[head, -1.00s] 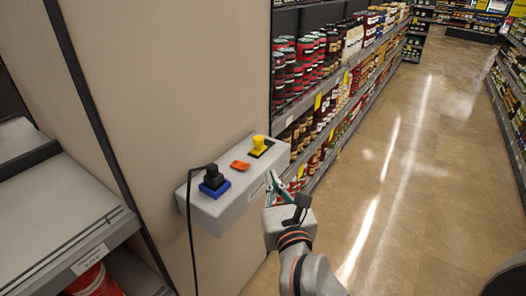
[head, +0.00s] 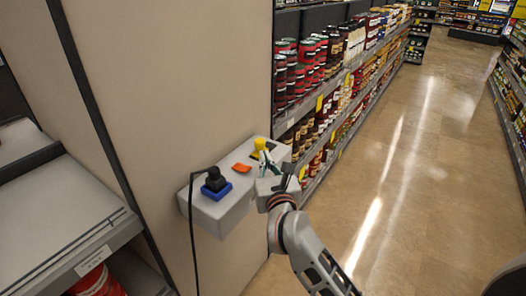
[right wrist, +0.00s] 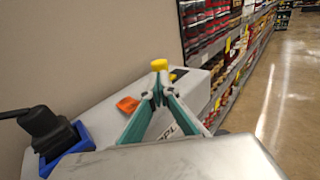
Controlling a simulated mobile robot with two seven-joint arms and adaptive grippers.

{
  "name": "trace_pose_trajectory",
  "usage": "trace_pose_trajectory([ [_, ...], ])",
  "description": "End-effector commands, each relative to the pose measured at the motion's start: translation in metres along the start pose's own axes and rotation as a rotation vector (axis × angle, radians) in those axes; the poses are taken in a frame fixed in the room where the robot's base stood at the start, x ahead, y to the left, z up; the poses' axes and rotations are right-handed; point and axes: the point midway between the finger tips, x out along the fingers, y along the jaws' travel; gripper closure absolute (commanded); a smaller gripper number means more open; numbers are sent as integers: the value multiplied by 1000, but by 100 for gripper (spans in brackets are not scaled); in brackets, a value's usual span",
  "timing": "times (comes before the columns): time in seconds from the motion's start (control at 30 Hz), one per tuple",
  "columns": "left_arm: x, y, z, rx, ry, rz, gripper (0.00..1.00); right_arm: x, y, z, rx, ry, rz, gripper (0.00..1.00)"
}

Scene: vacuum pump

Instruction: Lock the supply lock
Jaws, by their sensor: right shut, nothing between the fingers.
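A light grey box (head: 207,212) is fixed to the beige wall panel. On its top are a yellow knob (head: 260,144) on a dark plate, an orange-red piece (head: 242,168), and a black plug (head: 214,180) in a blue socket (head: 216,192) with a cable hanging down. My right gripper (head: 264,158) is shut and empty, just in front of the yellow knob. In the right wrist view its fingertips (right wrist: 159,88) meet just below the yellow knob (right wrist: 159,65); I cannot tell whether they touch it. The knob's base is partly hidden by the fingers. My left gripper is not in view.
The wall panel (head: 170,90) stands right behind the box. Shelves of jars and cans (head: 320,80) run back to the right of it. A grey shelf (head: 50,220) is at the left. The aisle floor (head: 400,200) is clear.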

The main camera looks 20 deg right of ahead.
Motion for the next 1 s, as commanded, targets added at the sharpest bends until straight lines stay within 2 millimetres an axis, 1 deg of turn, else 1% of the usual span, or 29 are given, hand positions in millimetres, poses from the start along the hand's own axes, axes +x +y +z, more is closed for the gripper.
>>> trace_pose_trajectory([
  [0.03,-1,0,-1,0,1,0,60,9,0,1,-1,-1,-2,100],
  [0.1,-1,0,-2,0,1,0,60,18,0,1,0,-1,-1,100],
  [0.3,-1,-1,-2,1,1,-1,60,34,0,0,-1,-1,-1,100],
  [0.73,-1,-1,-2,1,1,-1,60,37,-1,0,-1,-1,-1,100],
  [0.83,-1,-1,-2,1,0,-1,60,44,-7,0,-3,-1,0,100],
  [1.0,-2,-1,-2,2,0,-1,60,64,-28,1,-5,-2,-1,100],
])
